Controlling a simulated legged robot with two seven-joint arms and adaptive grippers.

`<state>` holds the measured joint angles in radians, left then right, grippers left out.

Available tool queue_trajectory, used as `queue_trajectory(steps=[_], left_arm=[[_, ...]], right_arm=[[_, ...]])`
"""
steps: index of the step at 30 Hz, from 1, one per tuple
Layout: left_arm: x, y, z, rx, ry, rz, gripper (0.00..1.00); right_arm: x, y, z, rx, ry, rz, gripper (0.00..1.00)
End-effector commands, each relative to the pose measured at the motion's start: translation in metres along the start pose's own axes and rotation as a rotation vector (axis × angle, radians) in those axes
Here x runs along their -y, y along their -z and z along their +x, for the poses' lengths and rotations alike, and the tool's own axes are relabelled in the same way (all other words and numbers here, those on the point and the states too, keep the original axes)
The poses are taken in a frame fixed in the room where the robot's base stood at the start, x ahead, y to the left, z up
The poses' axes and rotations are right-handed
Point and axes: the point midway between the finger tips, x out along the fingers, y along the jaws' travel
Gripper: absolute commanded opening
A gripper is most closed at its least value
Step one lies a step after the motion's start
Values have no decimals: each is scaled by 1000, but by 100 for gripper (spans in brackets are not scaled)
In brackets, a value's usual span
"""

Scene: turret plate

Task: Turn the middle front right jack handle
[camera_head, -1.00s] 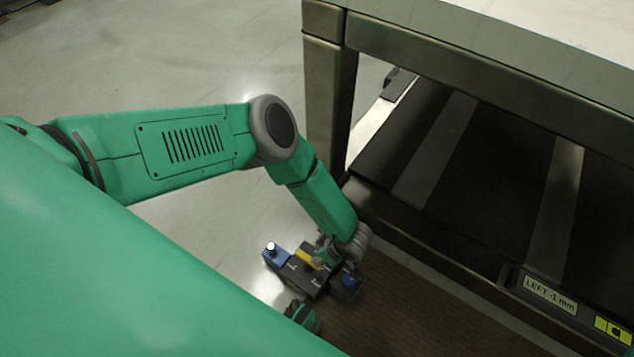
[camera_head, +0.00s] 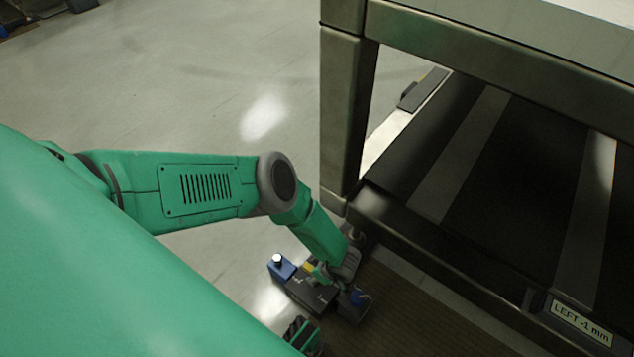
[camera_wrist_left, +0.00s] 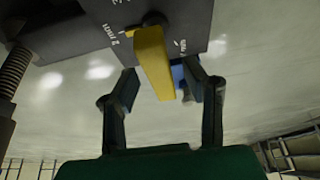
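The jack is a dark grey box (camera_head: 308,292) with blue parts, low beside the near leg of the metal frame. Its yellow handle (camera_head: 308,268) shows partly in the head view. In the left wrist view, the yellow handle (camera_wrist_left: 153,62) hangs from the dark marked face of the jack (camera_wrist_left: 190,22). My left gripper (camera_wrist_left: 165,92) is open, with one finger on each side of the handle and visible gaps between. It also shows in the head view (camera_head: 322,276), at the jack, partly hidden by its own wrist. My right gripper is not clearly in view.
A metal frame (camera_head: 345,110) with dark lower panels rises behind and right of the jack. A label reading "LEFT -1 mm" (camera_head: 582,326) is on its lower beam. A threaded rod (camera_wrist_left: 15,72) stands left in the wrist view. Open floor (camera_head: 200,80) lies to the left.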

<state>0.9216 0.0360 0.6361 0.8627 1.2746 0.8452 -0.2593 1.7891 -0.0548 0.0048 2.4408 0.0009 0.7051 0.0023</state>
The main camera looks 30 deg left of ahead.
Motion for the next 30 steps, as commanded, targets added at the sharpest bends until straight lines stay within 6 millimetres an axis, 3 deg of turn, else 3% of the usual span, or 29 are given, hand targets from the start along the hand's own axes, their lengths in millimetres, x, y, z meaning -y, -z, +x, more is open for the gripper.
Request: queue_trajectory(steps=[2, 5, 19, 30], left_arm=[[0, 0, 0, 0, 0, 0, 36], [0, 0, 0, 0, 0, 0, 1], [1, 0, 1, -1, -22, 56, 0], [2, 1, 2, -2, -129, 315, 0]], right_arm=[[0, 0, 0, 0, 0, 0, 59], [0, 0, 0, 0, 0, 0, 59], [0, 0, 3, 0, 0, 0, 59], [0, -1, 13, 0, 0, 0, 59]])
